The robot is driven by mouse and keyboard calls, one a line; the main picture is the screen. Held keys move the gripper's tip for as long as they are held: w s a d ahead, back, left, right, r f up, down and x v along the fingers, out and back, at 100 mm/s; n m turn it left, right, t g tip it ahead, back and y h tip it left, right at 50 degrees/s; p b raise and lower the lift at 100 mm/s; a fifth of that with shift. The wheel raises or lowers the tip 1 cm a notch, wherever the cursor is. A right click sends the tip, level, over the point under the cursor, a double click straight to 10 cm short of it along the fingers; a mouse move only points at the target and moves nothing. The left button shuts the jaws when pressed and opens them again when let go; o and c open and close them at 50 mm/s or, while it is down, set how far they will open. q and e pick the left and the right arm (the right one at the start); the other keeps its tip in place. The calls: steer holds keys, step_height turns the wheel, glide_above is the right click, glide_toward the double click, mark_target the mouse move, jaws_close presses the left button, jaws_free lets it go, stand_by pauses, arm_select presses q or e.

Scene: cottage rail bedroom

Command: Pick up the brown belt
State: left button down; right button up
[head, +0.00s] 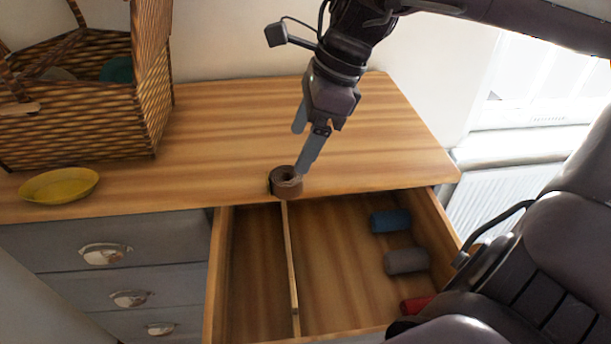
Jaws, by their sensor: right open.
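The brown belt (287,187) is a small rolled coil standing on the wooden dresser top, at its front edge just above the open drawer. My right gripper (304,150) comes down from above with its fingers apart. One fingertip is close to the coil's upper right side, and the other is higher and further back. I cannot tell whether the near finger touches the belt. Nothing is between the fingers. My left gripper is not seen.
A wicker basket (75,125) and a yellow dish (59,186) stand at left on the dresser top (215,130). The open, divided drawer (258,290) holds a blue roll (390,220), grey roll (406,261) and red roll (416,304). The dresser top's right side is clear.

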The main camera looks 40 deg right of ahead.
mark_target(288, 175)
steer(key=shift+a+f+n, duration=0.1)
steer(key=shift+f+n, duration=0.05)
steer(key=shift+n, duration=0.15)
steer(key=shift+p+x, duration=0.45)
steer(key=shift+x, duration=0.35)
steer(key=shift+p+x, duration=0.55)
steer(key=shift+x, duration=0.2)
steer(key=p+x, duration=0.1)
steer(key=x, duration=0.2)
steer(key=shift+d+f+p, duration=0.2)
steer(key=shift+d+p, duration=0.15)
steer(key=shift+w+a+f, duration=0.25)
steer(key=shift+f, duration=0.3)
steer(key=c, duration=1.2)
steer(key=shift+r, duration=0.1)
steer(key=shift+c, duration=0.2)
